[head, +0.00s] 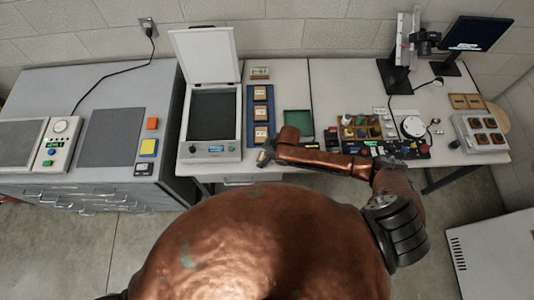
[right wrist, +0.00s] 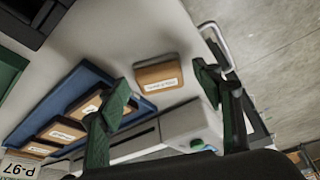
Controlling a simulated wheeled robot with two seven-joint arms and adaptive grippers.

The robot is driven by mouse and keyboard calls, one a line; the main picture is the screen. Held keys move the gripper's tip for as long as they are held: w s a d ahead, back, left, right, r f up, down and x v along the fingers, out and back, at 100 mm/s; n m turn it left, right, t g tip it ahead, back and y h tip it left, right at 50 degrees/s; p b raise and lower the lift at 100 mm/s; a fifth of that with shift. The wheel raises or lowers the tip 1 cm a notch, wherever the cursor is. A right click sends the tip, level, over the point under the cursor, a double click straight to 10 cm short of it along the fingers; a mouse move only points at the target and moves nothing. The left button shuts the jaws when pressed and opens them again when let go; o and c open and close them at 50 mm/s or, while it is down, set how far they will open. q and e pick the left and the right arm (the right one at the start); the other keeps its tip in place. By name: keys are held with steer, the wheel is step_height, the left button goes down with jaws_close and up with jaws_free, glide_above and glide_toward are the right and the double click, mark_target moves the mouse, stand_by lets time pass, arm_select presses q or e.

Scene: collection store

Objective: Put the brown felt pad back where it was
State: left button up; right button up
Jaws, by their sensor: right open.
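My right gripper (head: 266,157) is open at the front edge of the white table, just right of the flatbed scanner. In the right wrist view its two green-padded fingers (right wrist: 160,88) stand on either side of a small brown piece with a white label (right wrist: 158,76), which rests on the white table top. No grip on it shows. I cannot tell for sure whether this piece is the brown felt pad. A blue tray (head: 248,142) holds similar brown labelled pieces in a column; it also shows in the right wrist view (right wrist: 85,74). My left gripper is out of view.
The scanner (head: 211,153) stands with its lid up left of the blue tray. A green tray (head: 297,123) and a compartment box of small items (head: 362,128) lie to the right. Farther right are a monitor (head: 478,33) and a grey tray (head: 480,131).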

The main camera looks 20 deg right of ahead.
steer(key=v, duration=1.2)
